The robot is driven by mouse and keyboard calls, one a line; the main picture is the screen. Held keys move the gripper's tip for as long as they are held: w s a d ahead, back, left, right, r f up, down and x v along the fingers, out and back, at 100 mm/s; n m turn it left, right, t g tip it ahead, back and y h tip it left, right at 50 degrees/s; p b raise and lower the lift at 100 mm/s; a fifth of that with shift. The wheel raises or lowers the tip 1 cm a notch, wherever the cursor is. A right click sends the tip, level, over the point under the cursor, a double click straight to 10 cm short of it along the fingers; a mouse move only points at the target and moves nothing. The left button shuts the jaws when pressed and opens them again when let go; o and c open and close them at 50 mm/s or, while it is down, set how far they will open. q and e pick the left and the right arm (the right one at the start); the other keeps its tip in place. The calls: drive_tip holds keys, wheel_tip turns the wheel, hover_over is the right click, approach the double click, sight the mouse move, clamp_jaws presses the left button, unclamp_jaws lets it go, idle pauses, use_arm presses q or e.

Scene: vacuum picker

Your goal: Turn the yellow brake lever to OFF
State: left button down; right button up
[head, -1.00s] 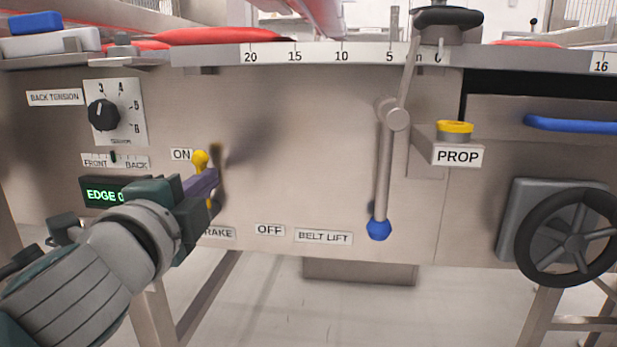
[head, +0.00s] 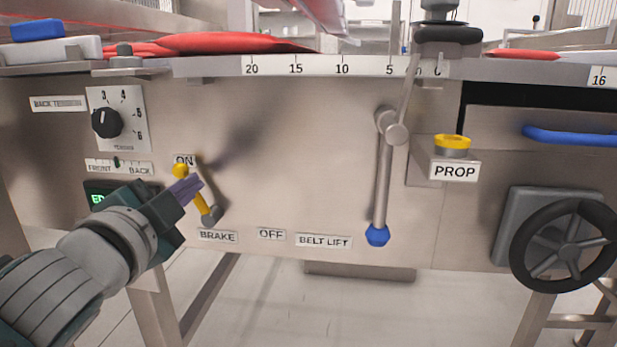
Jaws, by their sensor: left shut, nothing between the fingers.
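The yellow brake lever (head: 201,203) is on the front panel, with its pivot low near the BRAKE label (head: 217,236). It leans up and left, its round knob (head: 180,171) just below the ON label (head: 184,160). The OFF label (head: 271,234) is lower right of the pivot. My left gripper (head: 190,188) is shut and empty, its purple fingers in front of the lever's shaft between knob and pivot, hiding part of it. I cannot tell if they touch it. My right gripper is not in view.
A belt lift lever (head: 382,185) with a blue knob hangs right of the brake. A black dial (head: 106,122) is above left. A yellow PROP button (head: 452,142) and a handwheel (head: 565,245) are at right. The panel between brake and belt lift is clear.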

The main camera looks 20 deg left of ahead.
use_arm(q)
drive_tip(key=s+a+f+n+h+p, duration=0.1)
drive_tip(key=a+f+n+p, duration=0.2)
drive_tip(key=n, duration=0.8)
drive_tip(key=shift+a+f+n, duration=0.3)
drive_tip(key=shift+a+f, duration=0.2)
drive_tip(key=shift+a, duration=0.4)
drive_tip(key=shift+p, duration=0.3)
